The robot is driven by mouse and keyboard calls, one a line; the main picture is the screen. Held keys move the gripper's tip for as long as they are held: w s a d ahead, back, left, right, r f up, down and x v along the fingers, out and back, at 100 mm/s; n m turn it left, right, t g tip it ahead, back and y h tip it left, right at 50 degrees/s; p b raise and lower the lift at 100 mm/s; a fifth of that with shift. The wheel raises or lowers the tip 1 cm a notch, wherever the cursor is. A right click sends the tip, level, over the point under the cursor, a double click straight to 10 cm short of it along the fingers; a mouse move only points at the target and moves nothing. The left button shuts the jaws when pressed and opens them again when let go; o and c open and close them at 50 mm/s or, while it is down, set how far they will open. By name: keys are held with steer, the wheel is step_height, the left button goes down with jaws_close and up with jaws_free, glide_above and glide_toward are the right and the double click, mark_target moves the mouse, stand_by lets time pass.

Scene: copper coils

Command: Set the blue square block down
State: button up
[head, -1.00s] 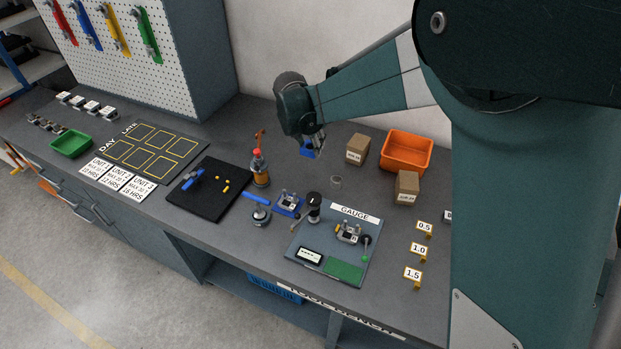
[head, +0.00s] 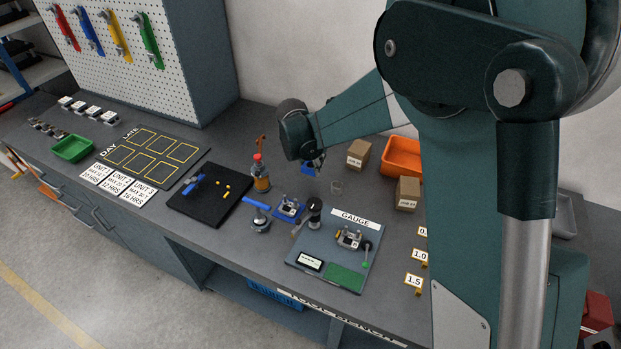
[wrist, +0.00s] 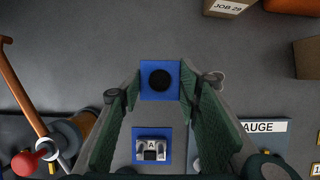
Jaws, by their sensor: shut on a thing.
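The blue square block (wrist: 146,89) with a dark round spot on its face is between the two fingers of my gripper (wrist: 158,97) in the wrist view. My gripper is shut on it. In the head view the block (head: 310,167) shows as a small blue patch below my wrist, partly hidden by my arm. I cannot tell whether it touches the bench. A second blue square piece (head: 290,206) lies on the bench with a grey metal part marked A (wrist: 151,146) on it.
A bottle with a red top (head: 260,172) stands left of my gripper. Cardboard boxes (head: 358,154) and an orange bin (head: 402,156) stand right. The gauge board (head: 333,258) lies nearer the bench front. A clear glass-like ring (head: 336,187) lies close by.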

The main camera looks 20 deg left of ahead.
mark_target(310, 168)
steer(key=shift+f, duration=1.45)
steer(key=shift+f, duration=0.1)
steer(key=shift+f+b, duration=0.3)
steer(key=shift+f, duration=1.45)
steer(key=shift+f, duration=0.15)
steer(key=o, duration=1)
steer(key=shift+r, duration=0.2)
steer(key=p+v, duration=0.1)
steer(key=v, duration=1.1)
